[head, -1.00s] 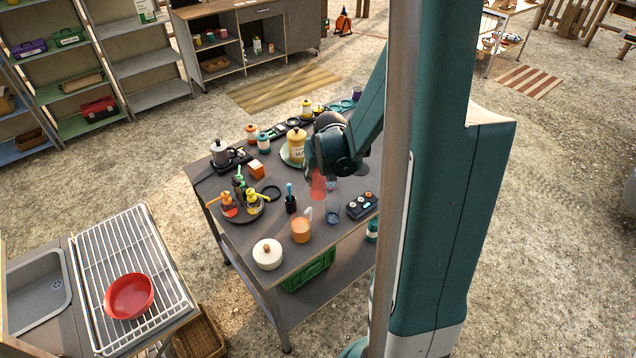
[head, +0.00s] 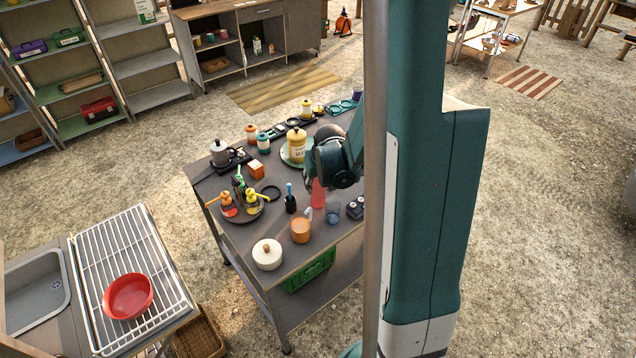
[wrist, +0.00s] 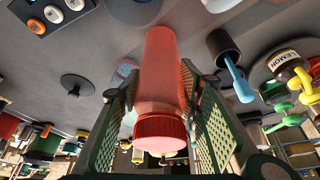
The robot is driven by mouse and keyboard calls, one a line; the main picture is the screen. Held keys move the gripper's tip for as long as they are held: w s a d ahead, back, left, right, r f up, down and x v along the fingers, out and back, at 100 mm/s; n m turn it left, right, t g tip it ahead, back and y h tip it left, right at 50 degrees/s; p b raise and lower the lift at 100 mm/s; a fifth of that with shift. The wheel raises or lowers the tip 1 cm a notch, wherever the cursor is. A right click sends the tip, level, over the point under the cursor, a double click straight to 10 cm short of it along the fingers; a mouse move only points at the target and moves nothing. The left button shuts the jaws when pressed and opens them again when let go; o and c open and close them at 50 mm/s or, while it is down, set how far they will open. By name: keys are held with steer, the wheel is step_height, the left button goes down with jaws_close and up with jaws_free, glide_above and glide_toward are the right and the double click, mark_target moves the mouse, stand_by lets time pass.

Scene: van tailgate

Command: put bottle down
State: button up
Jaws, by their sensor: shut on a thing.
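A translucent red bottle (head: 318,194) hangs under my gripper (head: 317,180) at the right part of the grey work table (head: 262,227). In the wrist view the bottle (wrist: 160,75) with its ribbed red cap lies between the two green padded fingers of my gripper (wrist: 160,105), which are shut on it. The bottle looks roughly upright in the head view. I cannot tell whether its base touches the table top.
Close by stand a clear cup (head: 333,214), an orange cup (head: 300,230), a dark holder with a blue handle (head: 290,203) and a black button box (head: 355,207). A white lidded pot (head: 267,254) stands at the front corner. A tray (head: 235,214) holds several small bottles.

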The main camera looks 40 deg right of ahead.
steer(key=shift+f, duration=0.15)
steer(key=o, duration=0.9)
steer(key=shift+r, duration=0.35)
steer(key=shift+p+v, duration=0.75)
steer(key=shift+v, duration=5.05)
steer(key=shift+a+r, duration=0.1)
steer(key=shift+r, duration=0.05)
